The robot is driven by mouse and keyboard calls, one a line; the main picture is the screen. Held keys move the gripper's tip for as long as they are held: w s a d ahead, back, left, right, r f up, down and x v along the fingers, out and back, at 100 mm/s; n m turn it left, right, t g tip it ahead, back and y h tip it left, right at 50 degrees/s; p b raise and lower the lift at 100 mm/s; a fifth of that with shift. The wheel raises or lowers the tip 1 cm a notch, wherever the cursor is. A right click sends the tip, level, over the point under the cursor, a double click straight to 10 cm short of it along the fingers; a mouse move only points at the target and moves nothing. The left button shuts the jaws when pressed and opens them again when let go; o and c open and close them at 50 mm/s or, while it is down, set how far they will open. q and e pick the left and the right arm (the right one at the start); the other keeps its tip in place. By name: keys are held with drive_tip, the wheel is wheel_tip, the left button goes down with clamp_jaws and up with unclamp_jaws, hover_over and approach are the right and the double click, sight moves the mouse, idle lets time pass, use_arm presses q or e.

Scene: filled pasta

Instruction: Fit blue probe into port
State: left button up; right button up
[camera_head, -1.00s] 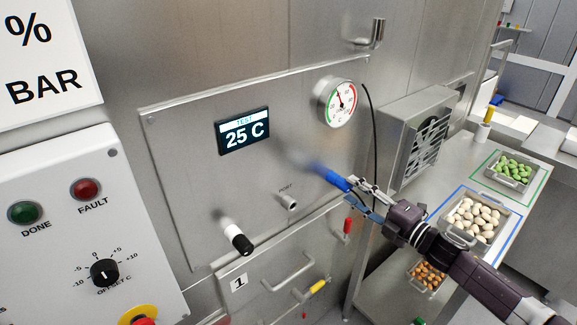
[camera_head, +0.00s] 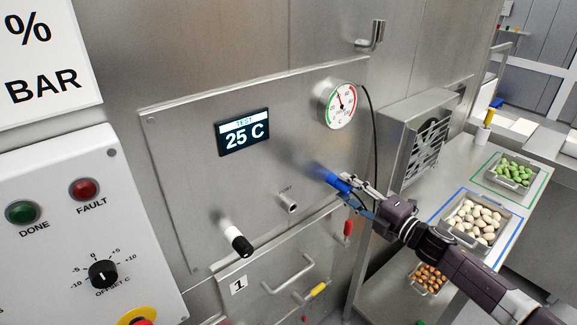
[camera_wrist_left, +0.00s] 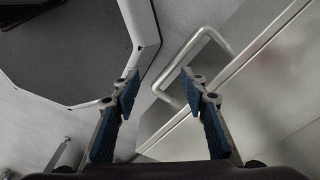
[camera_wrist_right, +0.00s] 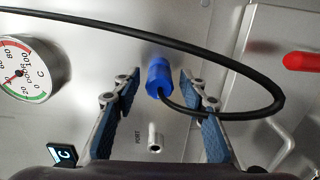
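The blue probe (camera_head: 339,182) is off the steel panel (camera_head: 190,160), up and right of the small metal port (camera_head: 290,201). My right gripper (camera_head: 349,190) holds the probe between its fingertips. In the right wrist view the probe (camera_wrist_right: 160,76) sits between the blue pads, its cable end towards the camera. Its front end is hidden there. The port (camera_wrist_right: 155,142) appears below it. The probe is apart from the port. My left gripper (camera_wrist_left: 158,76) is open and empty; it shows only in its own wrist view, in front of a metal handle (camera_wrist_left: 178,65).
A round gauge (camera_head: 340,104), a display (camera_head: 244,132) and a black-and-white knob (camera_head: 237,239) are on or by the panel. A vented box (camera_head: 420,140) and a food table (camera_head: 470,170) stand to the right.

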clamp_jaws()
drive_tip(key=shift+s+d, duration=0.5)
drive_tip(key=shift+s, duration=0.05)
idle(1.0)
drive_tip(key=shift+p+v, duration=0.5)
drive_tip(key=shift+v, duration=2.2)
